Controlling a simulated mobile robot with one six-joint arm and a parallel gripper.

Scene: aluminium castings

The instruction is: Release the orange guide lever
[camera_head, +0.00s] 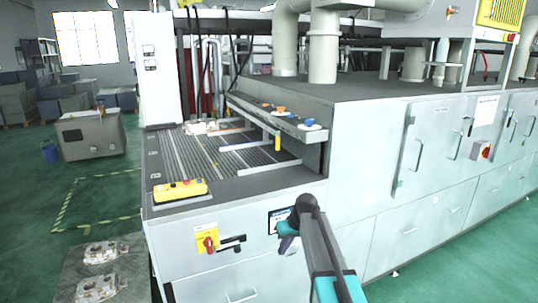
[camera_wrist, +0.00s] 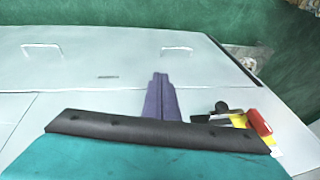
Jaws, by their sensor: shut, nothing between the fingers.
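The machine's guide rail (camera_head: 262,112) runs along the right side of the slatted bed. Small orange and blue pieces sit on top of it. One orange piece (camera_head: 282,110) is near its front half, and a yellow-orange upright piece (camera_head: 277,142) hangs at its inner side. I cannot tell which of these is the guide lever, nor its position. My gripper (camera_head: 288,243) is in front of the cabinet's front face, below and apart from the rail.
A yellow button box (camera_head: 180,190) lies on the bed's front ledge. A red rotary switch on a yellow plate (camera_head: 207,240) is on the front face left of my gripper; it also shows in the wrist view (camera_wrist: 262,124). Castings (camera_head: 102,270) lie at lower left.

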